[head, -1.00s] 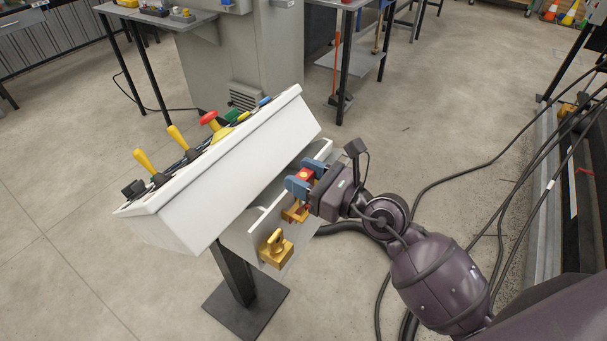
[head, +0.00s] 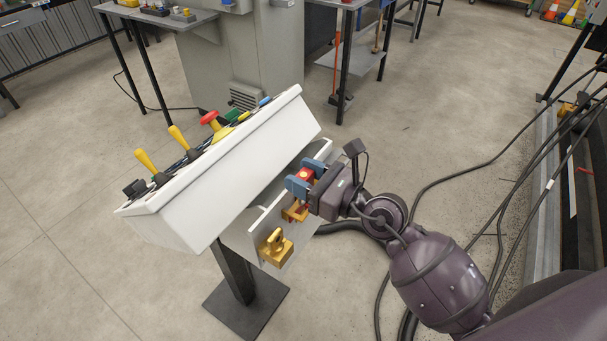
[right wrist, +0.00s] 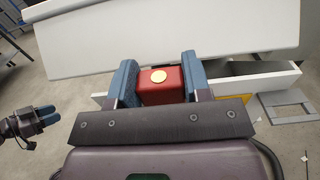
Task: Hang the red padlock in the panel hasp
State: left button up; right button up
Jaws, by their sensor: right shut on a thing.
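The red padlock (head: 306,174) is a red block with a round yellow spot, which also shows in the right wrist view (right wrist: 161,86). My right gripper (head: 305,180) is shut on it, with one blue finger on each side. It holds the padlock at the white panel under the console. A yellow hasp piece (head: 295,212) on the panel is just below the gripper and partly hidden. The padlock's shackle is hidden, so I cannot tell whether it touches the hasp. My left gripper (right wrist: 46,117) shows small at the left of the right wrist view, its finger gap unclear.
A second yellow fitting (head: 277,249) sits on the panel (head: 262,232), lower left of the gripper. The sloped white console (head: 225,175) stands close above, with yellow levers and a red button (head: 209,117). Cables (head: 440,185) lie on the floor at right.

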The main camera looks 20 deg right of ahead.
aim_at(303, 203)
pick_arm(q)
jog(key=shift+w+r+p, duration=0.2)
jog(key=shift+r+p, duration=0.25)
jog(key=shift+r, duration=0.15)
dwell(1.0)
jog(key=shift+g, duration=0.3)
jog(key=shift+s+f+b, duration=0.3)
jog(key=shift+f+b, duration=0.3)
jog(key=shift+f, duration=0.25)
jog(key=shift+s+f+b, duration=0.25)
jog(key=shift+f+b, duration=0.3)
jog(key=shift+f, duration=0.35)
jog(key=shift+s+f+b, duration=0.3)
jog(key=shift+f+b, duration=0.3)
jog(key=shift+f, duration=0.25)
pick_arm(e)
jog(key=shift+f, duration=2.6)
jog(key=o, duration=1)
jog(key=shift+o, duration=0.2)
pick_arm(q)
jog(key=shift+r, duration=0.1)
